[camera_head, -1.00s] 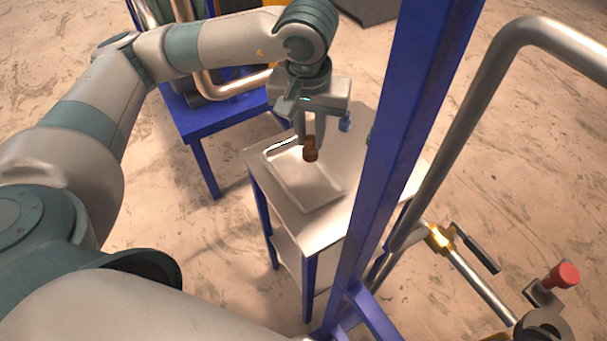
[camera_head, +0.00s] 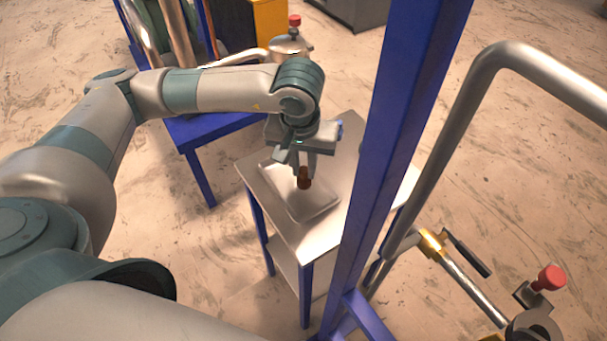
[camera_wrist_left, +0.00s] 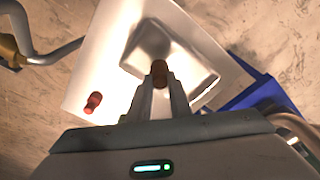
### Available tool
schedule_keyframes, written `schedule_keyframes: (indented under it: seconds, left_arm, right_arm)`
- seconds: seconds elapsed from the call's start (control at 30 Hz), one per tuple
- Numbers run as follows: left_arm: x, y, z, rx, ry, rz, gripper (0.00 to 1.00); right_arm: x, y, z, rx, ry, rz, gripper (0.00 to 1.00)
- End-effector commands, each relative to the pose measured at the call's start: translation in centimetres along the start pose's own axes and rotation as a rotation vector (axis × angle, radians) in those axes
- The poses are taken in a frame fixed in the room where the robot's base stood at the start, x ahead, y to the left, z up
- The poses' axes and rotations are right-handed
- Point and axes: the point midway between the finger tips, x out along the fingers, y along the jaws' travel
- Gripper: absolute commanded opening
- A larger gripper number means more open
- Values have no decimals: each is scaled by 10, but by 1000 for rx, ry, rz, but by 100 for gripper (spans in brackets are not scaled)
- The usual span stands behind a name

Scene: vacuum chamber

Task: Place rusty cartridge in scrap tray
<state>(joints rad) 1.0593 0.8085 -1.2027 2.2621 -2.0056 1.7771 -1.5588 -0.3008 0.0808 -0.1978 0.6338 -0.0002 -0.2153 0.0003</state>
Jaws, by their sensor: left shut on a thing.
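My left gripper (camera_head: 303,168) is shut on the rusty cartridge (camera_head: 304,180), a small brown cylinder. The cartridge is upright and hangs below the fingertips, over the scrap tray (camera_head: 318,207), a shallow square metal tray on a small table. In the left wrist view the cartridge (camera_wrist_left: 159,70) sits between the fingers (camera_wrist_left: 160,90), with the tray (camera_wrist_left: 150,40) behind it. I cannot tell whether the cartridge touches the tray floor. My right gripper is not in view.
The light-topped table (camera_head: 290,235) has blue legs. A red cylinder (camera_wrist_left: 93,101) is on its top beside the tray in the wrist view. A blue post (camera_head: 405,120) rises close to the right of the gripper. A blue frame (camera_head: 205,130) stands behind left.

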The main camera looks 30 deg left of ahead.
Motion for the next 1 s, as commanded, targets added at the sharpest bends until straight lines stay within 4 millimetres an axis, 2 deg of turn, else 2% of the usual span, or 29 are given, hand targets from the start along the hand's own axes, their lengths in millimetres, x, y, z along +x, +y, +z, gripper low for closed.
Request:
schedule_keyframes:
  seconds: [0.33,0.97,1.0]
  left_arm:
    - [33,-1,6,0,-2,-2,0]
    - [38,0,6,1,0,0,0]
    - [38,0,6,1,0,-1,23]
  right_arm:
    - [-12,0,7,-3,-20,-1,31]
    - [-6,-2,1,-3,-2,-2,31]
    - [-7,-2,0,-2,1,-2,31]
